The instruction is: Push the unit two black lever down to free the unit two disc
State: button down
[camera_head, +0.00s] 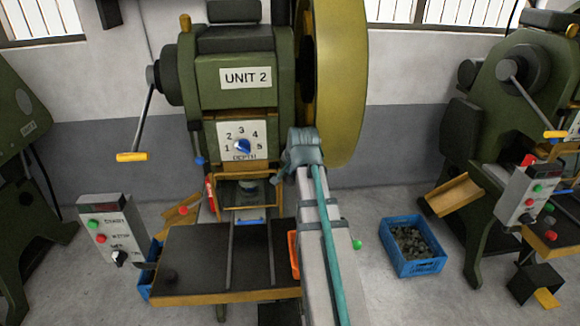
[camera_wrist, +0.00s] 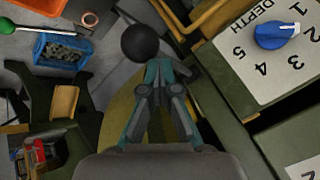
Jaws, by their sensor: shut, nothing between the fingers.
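The green press marked UNIT 2 (camera_head: 236,98) stands in the middle of the head view. A large yellow wheel (camera_head: 342,85) is on its right side; I cannot tell if this is the disc. In the wrist view a black ball knob (camera_wrist: 143,42), probably the black lever's end, is just beyond my fingertips. I cannot tell whether they touch it. Its shaft is hidden. My gripper (camera_wrist: 163,65) is shut and empty. In the head view my gripper (camera_head: 284,173) is small, right of the press opening, and my arm hides what is behind it.
A depth dial with a blue knob (camera_head: 242,146) is close left of my gripper. A yellow-handled lever (camera_head: 132,156) is at the press's left. A green-ball lever (camera_head: 357,244) and a blue crate (camera_head: 411,268) are to the right. A dark work table (camera_head: 190,262) is below.

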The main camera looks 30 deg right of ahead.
jog(key=shift+w+d+r+p, duration=0.15)
jog(key=shift+r+p, duration=0.45)
jog(key=shift+r, duration=0.4)
jog(key=shift+w+r+p, duration=0.15)
jog(key=shift+r+p, duration=0.45)
jog(key=shift+r, duration=0.35)
jog(key=shift+r, duration=0.1)
jog(key=r+p, duration=0.2)
jog(key=r, duration=0.1)
jog(key=r+p, duration=0.1)
jog(key=shift+w+d+r, duration=0.15)
jog(key=shift+w+r, duration=0.2)
jog(key=shift+r, duration=0.05)
